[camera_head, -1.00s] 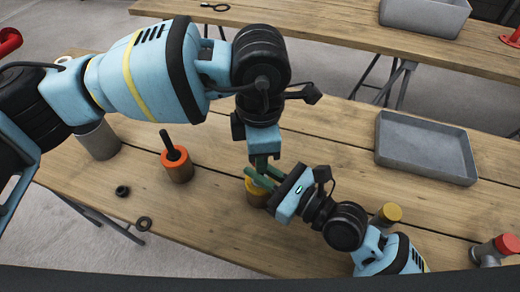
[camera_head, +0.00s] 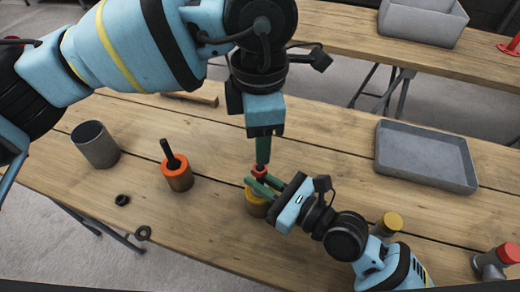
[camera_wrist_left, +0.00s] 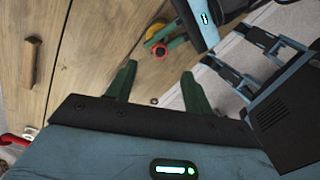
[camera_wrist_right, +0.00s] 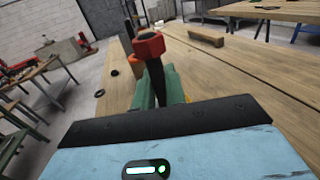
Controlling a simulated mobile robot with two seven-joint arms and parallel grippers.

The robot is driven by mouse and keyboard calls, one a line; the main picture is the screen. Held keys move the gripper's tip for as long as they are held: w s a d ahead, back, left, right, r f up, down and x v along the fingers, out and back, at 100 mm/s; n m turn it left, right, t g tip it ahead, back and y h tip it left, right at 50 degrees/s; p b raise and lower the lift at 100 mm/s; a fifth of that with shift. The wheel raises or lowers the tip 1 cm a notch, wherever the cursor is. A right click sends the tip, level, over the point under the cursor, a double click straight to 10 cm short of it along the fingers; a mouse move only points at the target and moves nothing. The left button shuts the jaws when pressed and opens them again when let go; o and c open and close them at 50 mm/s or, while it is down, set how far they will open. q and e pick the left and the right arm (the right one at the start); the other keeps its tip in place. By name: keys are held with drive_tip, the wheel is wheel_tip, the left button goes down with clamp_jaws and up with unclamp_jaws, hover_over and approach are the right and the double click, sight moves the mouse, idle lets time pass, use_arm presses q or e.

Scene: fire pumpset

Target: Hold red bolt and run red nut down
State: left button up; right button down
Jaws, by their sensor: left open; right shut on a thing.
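A red hexagonal nut (camera_wrist_right: 148,45) sits at the upper end of a dark upright bolt (camera_wrist_right: 155,85) in the right wrist view. My right gripper (camera_head: 262,187) is shut on this bolt just below the nut, over a yellow-topped holder (camera_head: 256,205). In the head view the nut (camera_head: 260,171) shows as a small red piece at the fingers. My left gripper (camera_head: 263,160) points down just above the nut. Its open, empty fingers (camera_wrist_left: 157,88) frame the left wrist view, with the red nut (camera_wrist_left: 159,51) apart from them.
An orange-topped holder (camera_head: 178,180) with a black bolt stands left, near a grey cup (camera_head: 96,146). A black nut (camera_head: 122,200) and a washer (camera_head: 143,233) lie in front. A grey tray (camera_head: 425,156) is at the right. A wooden block (camera_head: 190,98) lies behind.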

use_arm(q)
drive_tip(key=shift+r, duration=2.15)
use_arm(e)
drive_tip(key=c, duration=1.4)
unclamp_jaws()
drive_tip(key=shift+o, duration=0.2)
use_arm(q)
drive_tip(key=shift+w+f+b, duration=0.1)
drive_tip(key=shift+f+b, duration=0.45)
drive_tip(key=shift+f, duration=0.5)
use_arm(e)
drive_tip(key=v, duration=0.8)
drive_tip(key=shift+a, duration=0.1)
